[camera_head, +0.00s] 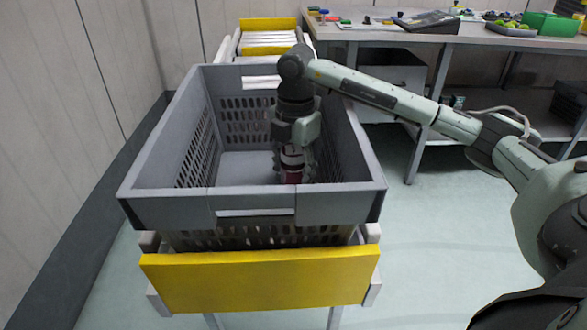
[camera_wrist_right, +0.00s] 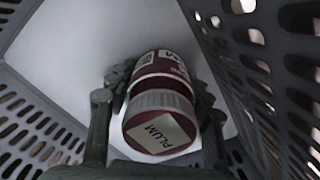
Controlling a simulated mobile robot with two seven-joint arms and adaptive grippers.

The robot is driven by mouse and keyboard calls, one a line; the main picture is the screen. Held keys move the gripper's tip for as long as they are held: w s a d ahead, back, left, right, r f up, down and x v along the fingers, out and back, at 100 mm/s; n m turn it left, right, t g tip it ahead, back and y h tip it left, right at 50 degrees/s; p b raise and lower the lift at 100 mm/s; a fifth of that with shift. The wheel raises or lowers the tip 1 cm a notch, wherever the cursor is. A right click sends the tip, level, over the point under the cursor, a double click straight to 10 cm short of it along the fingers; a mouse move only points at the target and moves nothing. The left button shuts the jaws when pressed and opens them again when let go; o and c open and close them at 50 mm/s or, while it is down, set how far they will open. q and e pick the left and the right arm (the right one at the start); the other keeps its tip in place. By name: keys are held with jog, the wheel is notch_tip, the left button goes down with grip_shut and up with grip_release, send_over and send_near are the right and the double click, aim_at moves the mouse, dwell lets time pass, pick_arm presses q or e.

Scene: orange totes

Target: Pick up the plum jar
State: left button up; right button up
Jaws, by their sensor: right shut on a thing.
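The plum jar (camera_wrist_right: 160,95) has a dark red body and a pale lid with a label reading PLUM in the right wrist view. In the head view the jar (camera_head: 291,172) shows inside the grey crate (camera_head: 160,180), near its right side. My right gripper (camera_head: 295,160) reaches down into the crate. In the right wrist view its fingers (camera_wrist_right: 160,110) lie on both sides of the jar, shut on it. Whether the jar touches the crate floor cannot be told. My left gripper is not in view.
The crate's perforated walls stand close around my right gripper. The crate rests on a stand with a yellow front panel (camera_head: 262,280). A workbench (camera_head: 400,35) with a green box (camera_head: 552,23) and small items is at the back right. The rest of the visible crate floor is bare.

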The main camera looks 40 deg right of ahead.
jog(key=c, duration=0.7)
jog(key=shift+r, duration=0.1)
